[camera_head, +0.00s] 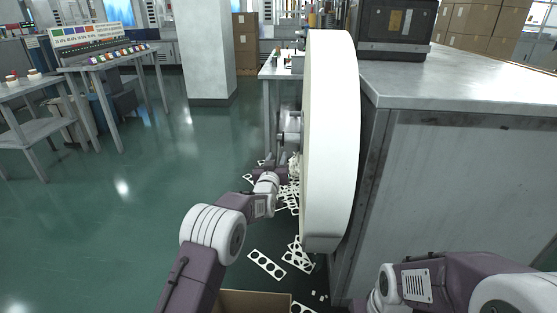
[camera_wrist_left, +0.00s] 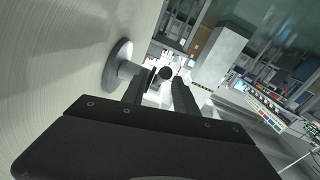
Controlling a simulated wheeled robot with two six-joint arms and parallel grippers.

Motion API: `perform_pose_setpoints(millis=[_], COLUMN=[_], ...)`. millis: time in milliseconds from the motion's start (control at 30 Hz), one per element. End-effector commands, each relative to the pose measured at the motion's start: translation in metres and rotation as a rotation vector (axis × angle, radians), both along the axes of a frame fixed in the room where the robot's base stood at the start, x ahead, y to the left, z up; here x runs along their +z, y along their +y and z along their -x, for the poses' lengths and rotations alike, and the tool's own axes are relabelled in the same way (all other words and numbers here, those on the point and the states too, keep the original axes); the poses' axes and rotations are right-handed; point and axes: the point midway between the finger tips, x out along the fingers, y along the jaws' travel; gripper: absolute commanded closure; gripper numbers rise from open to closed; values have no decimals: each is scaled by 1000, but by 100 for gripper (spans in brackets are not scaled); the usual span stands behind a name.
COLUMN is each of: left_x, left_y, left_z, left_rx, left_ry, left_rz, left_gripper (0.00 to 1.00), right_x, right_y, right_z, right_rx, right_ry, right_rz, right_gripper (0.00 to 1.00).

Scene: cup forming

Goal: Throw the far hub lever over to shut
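The large cream wheel (camera_head: 330,140) stands edge-on in the head view, with a grey hub (camera_head: 291,124) sticking out of its left face. In the left wrist view the hub shows as a round flange (camera_wrist_left: 118,66) on the pale wheel face. A dark round knob (camera_wrist_left: 165,73), apparently the lever's end, shows just past my fingertips, near the hub. My left gripper (camera_head: 274,165) is low beside the wheel's left face, below the hub. My right gripper is out of view.
A grey metal cabinet (camera_head: 450,170) stands close right of the wheel, with a black case (camera_head: 395,30) on top. Punched white scrap strips (camera_head: 267,264) litter the floor. A cardboard box (camera_head: 255,300) is at the bottom. Green floor (camera_head: 100,220) on the left is free.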

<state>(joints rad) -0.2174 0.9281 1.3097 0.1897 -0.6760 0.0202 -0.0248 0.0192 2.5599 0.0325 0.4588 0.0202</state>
Motion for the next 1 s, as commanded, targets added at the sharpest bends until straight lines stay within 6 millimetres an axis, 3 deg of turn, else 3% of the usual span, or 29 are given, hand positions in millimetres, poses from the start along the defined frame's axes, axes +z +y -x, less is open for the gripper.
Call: perform_pose_setpoints(millis=[233,600,733,1000], left_x=[-1,1,1,1], left_y=[-2,-3,-3,-3], left_z=[-26,-30,-30,-30], left_rx=[1,0,0,0], left_ry=[-1,1,0,0], left_rz=[1,1,1,1], left_gripper=[65,65,100,100], right_x=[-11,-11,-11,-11], right_y=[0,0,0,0], right_z=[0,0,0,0], right_rx=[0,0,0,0], right_ry=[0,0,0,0], right_rz=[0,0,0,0], right_gripper=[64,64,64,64])
